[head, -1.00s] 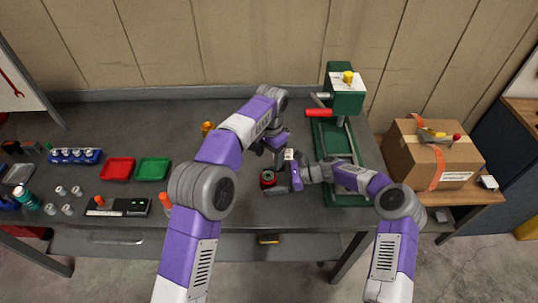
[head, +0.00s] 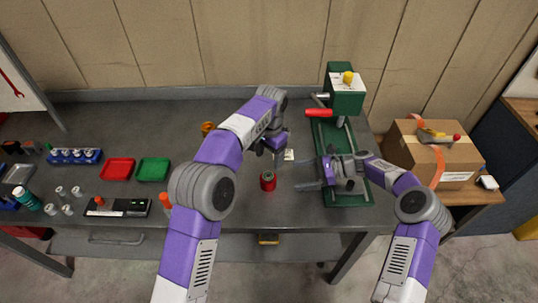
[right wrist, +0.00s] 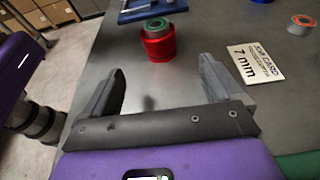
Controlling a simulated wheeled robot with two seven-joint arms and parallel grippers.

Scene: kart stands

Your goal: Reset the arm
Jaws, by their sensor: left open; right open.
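My right gripper (head: 308,174) is open and empty above the right part of the bench, just left of the green press. In the right wrist view its two fingers (right wrist: 160,85) stand wide apart with nothing between them. My left gripper (head: 275,148) is open over the middle of the bench, partly hidden by its own arm. A red cylindrical part with a dark top (head: 268,181) stands upright on the bench between the arms; it also shows beyond my right fingers in the right wrist view (right wrist: 159,45), apart from them.
A green press (head: 347,97) with a red handle (head: 319,113) stands at the bench's right. A white "JOB CARD 7 mm" (right wrist: 256,63) lies flat near the red part. Red (head: 118,169) and green trays (head: 153,169) lie left. A cardboard box (head: 408,155) sits on a side table.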

